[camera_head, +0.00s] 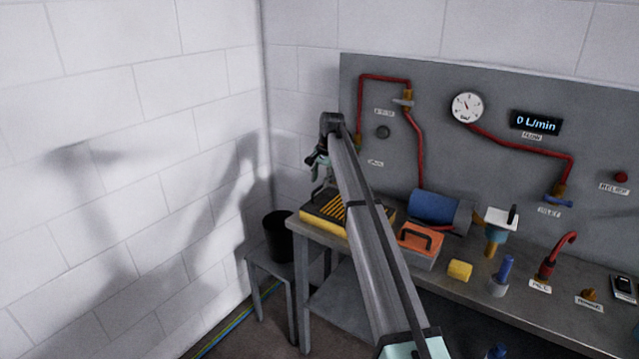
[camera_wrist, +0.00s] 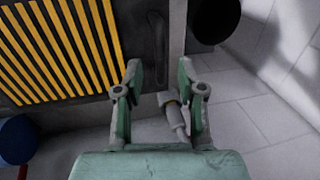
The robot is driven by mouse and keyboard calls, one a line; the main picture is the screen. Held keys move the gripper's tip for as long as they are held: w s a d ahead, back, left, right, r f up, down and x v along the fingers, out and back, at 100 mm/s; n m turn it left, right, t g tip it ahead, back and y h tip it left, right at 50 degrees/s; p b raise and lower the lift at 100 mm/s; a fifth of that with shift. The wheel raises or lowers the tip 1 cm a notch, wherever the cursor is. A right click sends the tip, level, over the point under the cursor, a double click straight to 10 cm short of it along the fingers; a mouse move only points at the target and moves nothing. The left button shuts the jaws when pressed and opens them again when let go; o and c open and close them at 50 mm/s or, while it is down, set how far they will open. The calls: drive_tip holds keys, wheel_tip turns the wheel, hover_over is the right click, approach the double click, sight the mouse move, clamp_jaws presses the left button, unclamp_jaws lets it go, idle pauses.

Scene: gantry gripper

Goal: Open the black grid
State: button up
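The black grid with yellow bars (camera_head: 325,210) lies at the left end of the workbench, partly hidden behind my arm. In the wrist view the grid (camera_wrist: 62,50) fills the upper left, with a dark upright handle (camera_wrist: 157,48) near its right edge. The grid appears shut. My gripper (camera_wrist: 160,72) is open and empty. Its two fingers point toward the handle, which lies between and beyond the fingertips; I see no contact. In the head view my gripper (camera_head: 318,160) is above the grid.
A black bucket (camera_head: 279,238) stands on a stool left of the bench. A blue motor (camera_head: 435,207), an orange-lidded box (camera_head: 419,240) and a yellow block (camera_head: 460,270) are right of the grid. A pipe panel (camera_head: 480,145) stands behind; a white wall (camera_head: 130,130) is at left.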

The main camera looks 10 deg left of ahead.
drive_tip(key=shift+w+a+f, duration=0.1)
drive_tip(key=shift+a+f, duration=0.05)
drive_tip(key=shift+f, duration=0.5)
drive_tip(key=shift+a+f, duration=0.1)
drive_tip(key=shift+f, duration=0.55)
clamp_jaws()
